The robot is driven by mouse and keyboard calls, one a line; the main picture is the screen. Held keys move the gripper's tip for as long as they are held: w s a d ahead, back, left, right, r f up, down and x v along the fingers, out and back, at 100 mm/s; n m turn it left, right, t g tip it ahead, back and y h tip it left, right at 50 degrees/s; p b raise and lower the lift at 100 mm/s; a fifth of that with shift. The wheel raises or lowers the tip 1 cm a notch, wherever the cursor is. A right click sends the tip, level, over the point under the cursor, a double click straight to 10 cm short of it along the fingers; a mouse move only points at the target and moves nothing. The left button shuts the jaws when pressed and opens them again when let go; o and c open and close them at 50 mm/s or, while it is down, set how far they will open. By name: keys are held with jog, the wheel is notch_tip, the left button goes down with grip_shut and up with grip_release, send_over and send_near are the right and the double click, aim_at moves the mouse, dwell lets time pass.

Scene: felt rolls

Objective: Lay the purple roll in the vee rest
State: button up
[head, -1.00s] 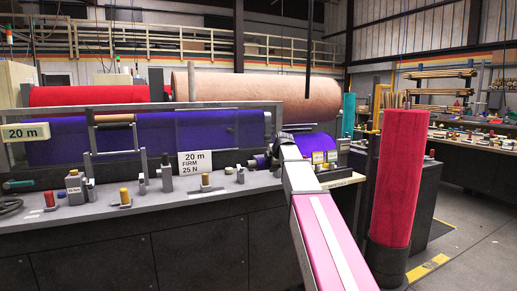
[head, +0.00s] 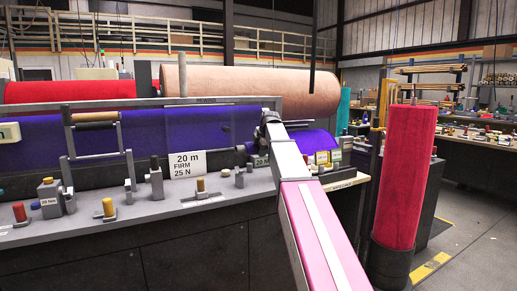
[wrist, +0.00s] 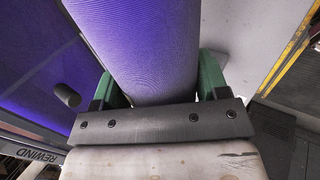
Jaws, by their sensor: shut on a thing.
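The purple roll (wrist: 150,45) fills the upper middle of the wrist view and runs away from the camera. My gripper (wrist: 160,85) is shut on it, with one green finger on each side. In the head view my arm reaches to the bench's far right part, and my gripper's fingers are hidden there. A purple curved surface (head: 312,143) shows just right of the arm's end; I cannot tell whether it is the held roll. I cannot make out the vee rest for certain in either view.
A wide purple felt sheet (head: 90,145) hangs at the rewind frame left of my arm. Posts and blocks stand along the grey bench (head: 150,215). A big tan roll (head: 250,88) lies behind. A tall red roll (head: 405,175) stands upright at the right.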

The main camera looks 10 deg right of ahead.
notch_tip(320, 180, down, 8)
jog(key=shift+r, duration=0.15)
dwell(0.9)
jog(key=shift+f, duration=0.65)
dwell(1.1)
jog(key=o, duration=1.3)
jog(key=shift+c, duration=0.2)
jog(key=v, duration=1.1)
